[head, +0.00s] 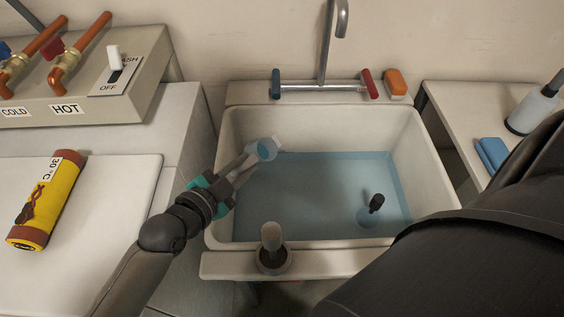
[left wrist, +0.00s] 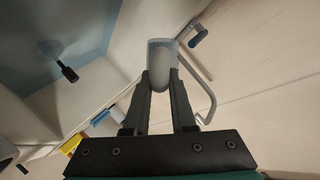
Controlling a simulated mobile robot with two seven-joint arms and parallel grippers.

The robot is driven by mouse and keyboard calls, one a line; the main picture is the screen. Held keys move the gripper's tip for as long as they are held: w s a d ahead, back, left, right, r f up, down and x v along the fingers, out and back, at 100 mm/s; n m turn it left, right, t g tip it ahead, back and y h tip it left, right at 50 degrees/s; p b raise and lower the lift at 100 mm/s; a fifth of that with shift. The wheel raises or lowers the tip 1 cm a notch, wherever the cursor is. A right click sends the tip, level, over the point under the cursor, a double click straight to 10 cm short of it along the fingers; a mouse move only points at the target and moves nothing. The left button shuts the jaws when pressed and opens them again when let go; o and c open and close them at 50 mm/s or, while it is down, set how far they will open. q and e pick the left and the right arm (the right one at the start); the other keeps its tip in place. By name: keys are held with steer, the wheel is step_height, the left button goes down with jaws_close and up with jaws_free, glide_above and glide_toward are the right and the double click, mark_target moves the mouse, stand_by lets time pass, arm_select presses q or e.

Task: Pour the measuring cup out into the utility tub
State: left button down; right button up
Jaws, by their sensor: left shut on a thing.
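My left gripper (head: 246,163) is shut on the small pale measuring cup (head: 264,150), over the left part of the utility tub (head: 430,172). A bluish face of the cup shows in the head view; whether that is liquid, and how far the cup tilts, I cannot tell. In the left wrist view the cup (left wrist: 161,62) sits between both fingertips (left wrist: 161,82). The white tub holds blue water (head: 300,195). My right gripper is not in view; a dark arm part of mine covers the lower right.
A faucet (head: 325,60) with a blue and a red handle stands behind the tub. A black-handled stick (head: 376,203) stands in the water. A grey knob-topped item (head: 271,240) sits on the front rim. A yellow roll (head: 45,200) lies on the left counter; an orange block (head: 396,82) sits back right.

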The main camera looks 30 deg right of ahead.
arm_select(q)
steer(key=shift+s+f+m+t+b, duration=0.2)
steer(key=shift+f+m+t+b, duration=0.5)
steer(key=shift+m, duration=0.1)
stand_by(0.6)
steer(key=shift+s+d+r+m+t, duration=0.1)
steer(key=shift+r+m+t, duration=0.15)
steer(key=shift+m, duration=0.45)
stand_by(0.4)
steer(key=shift+s+r+m+t+h+b, duration=0.15)
steer(key=shift+m+t+h+b, duration=0.15)
steer(key=shift+m+t+b, duration=0.35)
stand_by(0.6)
steer(key=shift+s+d+r+m, duration=0.1)
steer(key=shift+s+d+m, duration=0.15)
steer(key=shift+s+m, duration=0.5)
stand_by(0.6)
steer(key=shift+s+r+m+t+h, duration=0.15)
steer(key=shift+m+t+h, duration=0.15)
steer(key=shift+m+t, duration=0.35)
stand_by(0.8)
steer(key=shift+w+n+g, duration=0.35)
steer(key=shift+n+g, duration=0.1)
steer(key=shift+n, duration=0.2)
steer(key=shift+w+a+f+n+y, duration=0.3)
steer(key=shift+w+f+n+y, duration=0.1)
steer(key=shift+w+n, duration=0.25)
